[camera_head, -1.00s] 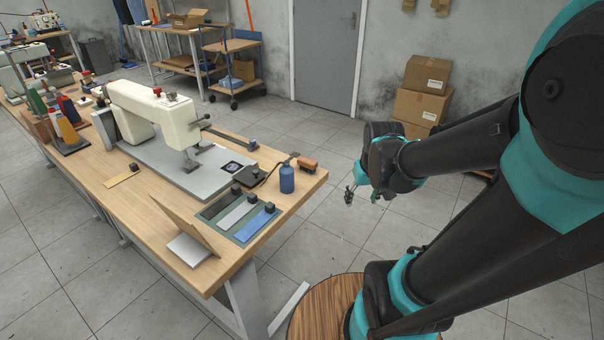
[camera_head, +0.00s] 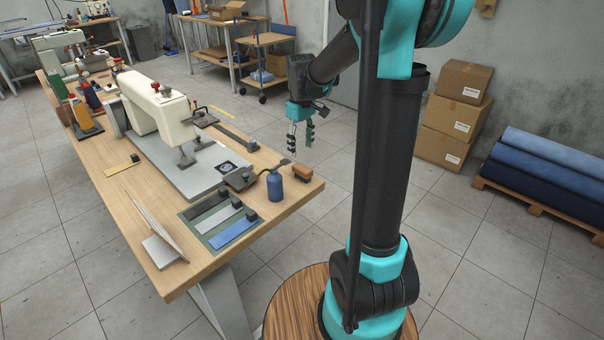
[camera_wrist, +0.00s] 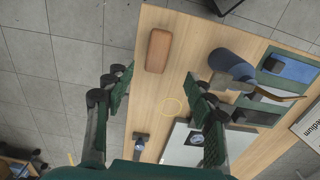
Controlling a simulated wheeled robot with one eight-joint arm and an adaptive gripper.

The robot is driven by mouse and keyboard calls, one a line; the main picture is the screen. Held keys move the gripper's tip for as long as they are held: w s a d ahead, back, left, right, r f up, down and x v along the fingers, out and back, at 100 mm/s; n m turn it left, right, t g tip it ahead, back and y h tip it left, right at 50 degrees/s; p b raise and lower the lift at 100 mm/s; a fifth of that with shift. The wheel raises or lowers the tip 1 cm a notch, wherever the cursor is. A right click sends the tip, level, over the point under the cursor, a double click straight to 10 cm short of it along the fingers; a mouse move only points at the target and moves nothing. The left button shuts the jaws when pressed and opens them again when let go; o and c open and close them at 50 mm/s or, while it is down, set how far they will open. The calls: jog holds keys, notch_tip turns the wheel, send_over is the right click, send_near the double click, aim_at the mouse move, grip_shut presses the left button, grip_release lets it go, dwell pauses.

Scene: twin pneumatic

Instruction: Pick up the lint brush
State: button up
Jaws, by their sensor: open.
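The lint brush appears to be the small brown block with a dark underside (camera_head: 302,173) near the right end of the sewing table. In the wrist view it is a brown rounded block (camera_wrist: 159,50) near the table edge, above the gap between my fingers. My gripper (camera_head: 301,135) hangs with its fingers pointing down, higher than the table and apart from the brush. In the wrist view my gripper (camera_wrist: 162,92) is open, with wide-spread fingers and nothing between them. The brush is fully visible in both views.
A blue bottle (camera_head: 275,186) stands just left of the brush; it also shows in the wrist view (camera_wrist: 228,63). A green mat (camera_head: 197,212) with fabric swatches lies nearer. The sewing machine (camera_head: 155,108) stands farther left. Floor right of the table is clear; boxes (camera_head: 453,110) stand behind.

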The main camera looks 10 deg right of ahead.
aim_at(302, 168)
jog(key=f, duration=1)
jog(key=shift+d+f, duration=0.15)
jog(key=shift+d, duration=0.05)
jog(key=shift+c, duration=0.6)
grip_shut()
